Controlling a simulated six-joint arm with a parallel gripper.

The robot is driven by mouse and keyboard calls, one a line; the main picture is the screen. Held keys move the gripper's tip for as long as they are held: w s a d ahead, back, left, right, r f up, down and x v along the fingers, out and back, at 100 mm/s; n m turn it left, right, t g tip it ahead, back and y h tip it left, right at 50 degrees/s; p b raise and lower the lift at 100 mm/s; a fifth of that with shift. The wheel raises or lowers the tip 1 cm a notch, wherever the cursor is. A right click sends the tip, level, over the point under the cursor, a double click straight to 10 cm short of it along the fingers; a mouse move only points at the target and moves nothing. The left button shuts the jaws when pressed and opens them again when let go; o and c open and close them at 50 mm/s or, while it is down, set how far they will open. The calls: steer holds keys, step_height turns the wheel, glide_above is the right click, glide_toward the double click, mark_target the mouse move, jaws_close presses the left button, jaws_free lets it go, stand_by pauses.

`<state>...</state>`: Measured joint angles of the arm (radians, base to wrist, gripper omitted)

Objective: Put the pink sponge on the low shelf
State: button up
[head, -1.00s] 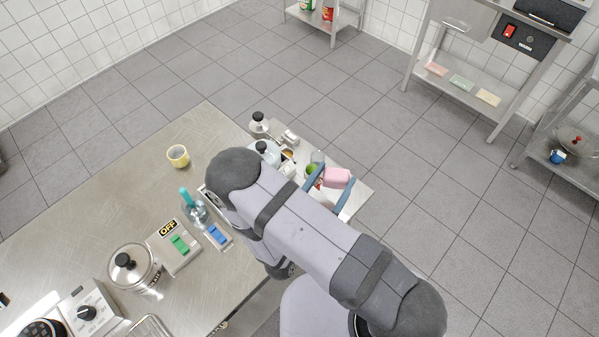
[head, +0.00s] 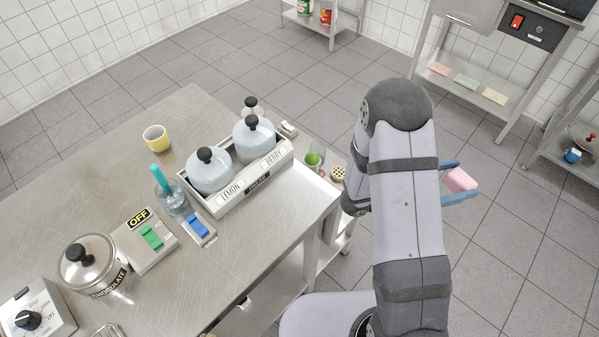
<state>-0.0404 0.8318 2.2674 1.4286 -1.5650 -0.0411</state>
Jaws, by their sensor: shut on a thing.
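The pink sponge (head: 460,180) is a small pink block held between the blue fingers of my gripper (head: 462,182). My gripper is shut on it, above the tiled floor to the right of the steel table. My arm hides the gripper's base. A low shelf (head: 452,90) under the steel stand at the upper right holds a pink, a green and a tan flat block. The gripper is apart from this shelf, nearer to me. Another low shelf (head: 567,150) stands at the right edge, bearing a blue mug.
The steel table (head: 240,245) carries a tray (head: 275,165) with two lidded pots, a yellow cup (head: 156,137), switches and a lidded pot. A rack with cans (head: 320,28) is at the back. Floor between is clear.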

steer(key=d+r+n+t+b, duration=0.15)
steer(key=d+r+b, duration=0.25)
steer(key=d+b, duration=0.65)
steer(key=w+a+r+n+t+y+b, duration=0.4)
steer(key=w+a+r+n+t+y, duration=0.3)
steer(key=t, duration=0.3)
steer(key=w+a+f+n+y, duration=0.1)
steer(key=a+f+n+y, duration=0.2)
steer(key=a+y, duration=0.3)
steer(key=w+a+f+n+t+y, duration=0.1)
steer(key=a+f+n+y, duration=0.3)
steer(key=a, duration=0.6)
steer(key=w+a+f+n+t+y, duration=0.1)
steer(key=a+f+n+y, duration=0.2)
steer(key=a+n+y, duration=0.2)
steer(key=a+y, duration=0.2)
steer(key=a, duration=0.1)
steer(key=shift+w+a+f+y, duration=0.2)
steer(key=shift+w+a+y, duration=0.1)
steer(key=shift+y, duration=0.1)
step_height(320, 180, down, 24)
steer(key=b, duration=0.6)
steer(key=shift+d+f, duration=0.1)
steer(key=shift+f, duration=0.05)
steer(key=shift+b, duration=0.3)
